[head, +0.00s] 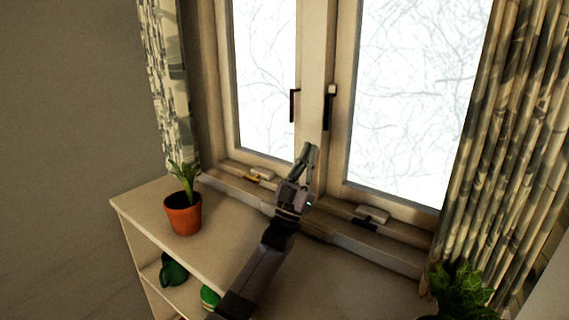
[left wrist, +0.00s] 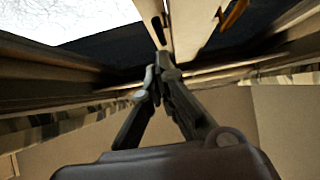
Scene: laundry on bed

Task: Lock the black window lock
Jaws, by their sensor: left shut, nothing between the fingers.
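Two upright dark handles sit on the window's middle frame. The right one is a black handle (head: 329,108) with a pale top, and the left one is a dark brown handle (head: 294,105). My left gripper (head: 307,149) is shut and empty, pointing up in front of the middle frame just below the handles. I cannot tell whether it touches the frame. In the left wrist view the closed fingertips (left wrist: 161,64) point at the pale frame, with a black elongated part (left wrist: 158,32) just beyond them. My right gripper is not in view.
Low on the window frame are a yellow-and-white fitting (head: 257,175) and a dark-and-white fitting (head: 372,214). A potted plant (head: 183,214) stands on the shelf unit (head: 150,208) at left. Leafy greenery (head: 460,290) is at lower right. Curtains (head: 510,130) hang at both sides.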

